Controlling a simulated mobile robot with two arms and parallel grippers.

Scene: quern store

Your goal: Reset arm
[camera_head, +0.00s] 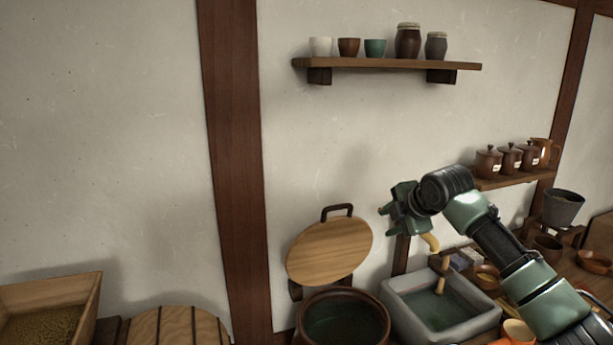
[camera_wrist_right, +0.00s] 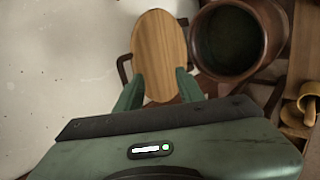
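My right arm comes in from the lower right in the head view. Its green gripper (camera_head: 386,221) is raised in front of the wall, above the sink. In the right wrist view the two fingers (camera_wrist_right: 158,84) stand apart with nothing held between them. Beyond them is the round wooden lid (camera_wrist_right: 159,45), which also shows in the head view (camera_head: 329,251) leaning upright by the wall, apart from the gripper. My left arm and gripper are not in view.
A dark round pot (camera_head: 343,320) and a grey stone sink (camera_head: 400,315) stand below the gripper. A wall shelf (camera_head: 385,64) with cups and jars is above. A lower shelf (camera_head: 515,179) with lidded jars is right. A grain box (camera_head: 75,290) is at lower left.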

